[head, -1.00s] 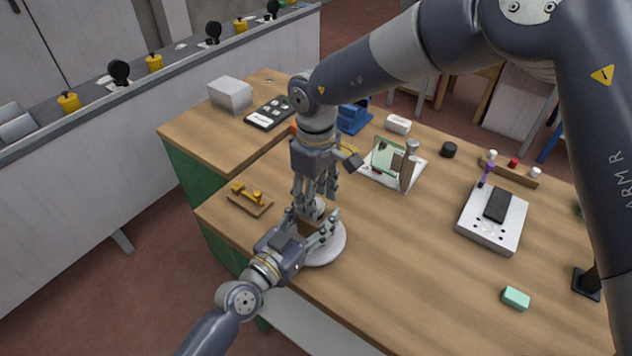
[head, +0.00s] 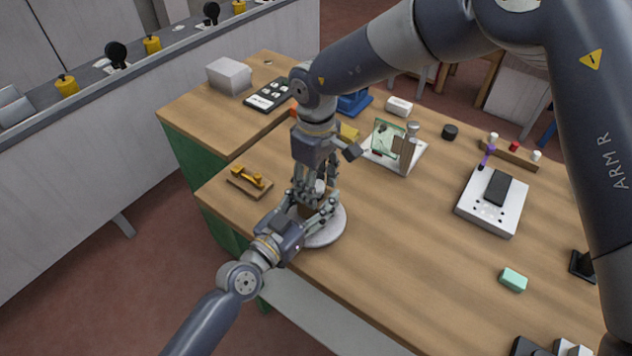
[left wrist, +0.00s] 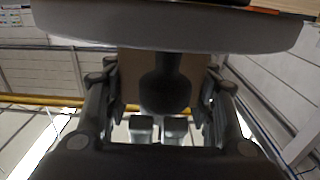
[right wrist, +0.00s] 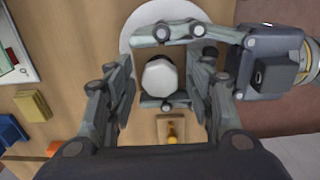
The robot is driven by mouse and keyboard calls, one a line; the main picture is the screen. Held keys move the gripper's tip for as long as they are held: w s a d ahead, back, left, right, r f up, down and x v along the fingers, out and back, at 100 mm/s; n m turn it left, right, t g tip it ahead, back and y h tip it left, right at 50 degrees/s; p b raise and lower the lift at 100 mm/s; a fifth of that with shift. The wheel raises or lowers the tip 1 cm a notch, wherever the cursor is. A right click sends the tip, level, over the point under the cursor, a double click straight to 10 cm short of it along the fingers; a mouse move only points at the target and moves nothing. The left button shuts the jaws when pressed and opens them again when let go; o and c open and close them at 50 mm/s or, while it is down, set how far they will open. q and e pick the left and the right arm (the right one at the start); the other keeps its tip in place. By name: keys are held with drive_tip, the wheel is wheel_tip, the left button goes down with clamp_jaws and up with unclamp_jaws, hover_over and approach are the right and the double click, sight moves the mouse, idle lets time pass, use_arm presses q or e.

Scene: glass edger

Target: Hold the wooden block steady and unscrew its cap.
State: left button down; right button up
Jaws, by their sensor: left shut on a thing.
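The wooden block (head: 306,211) stands over a round white disc (head: 326,235). It also shows in the left wrist view (left wrist: 132,72), partly hidden by a dark rounded shape. My left gripper (head: 318,212) comes in from the side and is shut on the block. The pale, faceted cap (right wrist: 160,76) shows from above in the right wrist view. My right gripper (right wrist: 163,85) points down over it, with its fingers on either side of the cap. Gaps show between fingers and cap, so it looks open. In the head view the fingers mostly hide the cap.
A small wooden tray with yellow parts (head: 249,183) lies left of the grippers. A white stand with a green panel (head: 392,150) is behind to the right. A white device (head: 491,205) and a green block (head: 514,280) lie further right.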

use_arm(q)
drive_tip(key=shift+f, duration=0.1)
use_arm(e)
drive_tip(key=shift+r, duration=2.3)
use_arm(q)
drive_tip(key=c, duration=0.6)
unclamp_jaws()
